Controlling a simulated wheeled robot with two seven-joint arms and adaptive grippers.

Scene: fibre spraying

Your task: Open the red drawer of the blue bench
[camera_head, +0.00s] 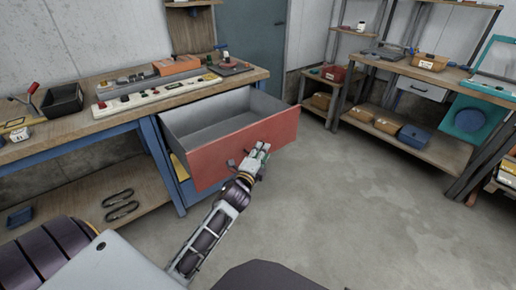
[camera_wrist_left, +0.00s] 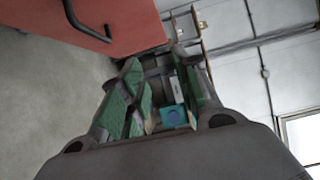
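The red drawer (camera_head: 215,163) of the blue bench (camera_head: 152,148) is pulled well out, and its grey inside looks empty. My left gripper (camera_head: 262,150) is in front of the drawer's red face, to the right of the dark handle (camera_head: 231,163), which it partly hides. In the left wrist view the gripper (camera_wrist_left: 155,72) has its green-padded fingers apart with nothing held between them. The red drawer front (camera_wrist_left: 120,18) and its dark bar handle (camera_wrist_left: 80,24) are at the upper left there, outside the fingers. My right gripper is not in view.
The bench top (camera_head: 190,98) holds a power strip, a black bin (camera_head: 63,100) and small parts. A lower shelf (camera_head: 90,200) sits under it. Another bench (camera_head: 440,145) with boxes stands at the right. The concrete floor (camera_head: 340,215) between is clear.

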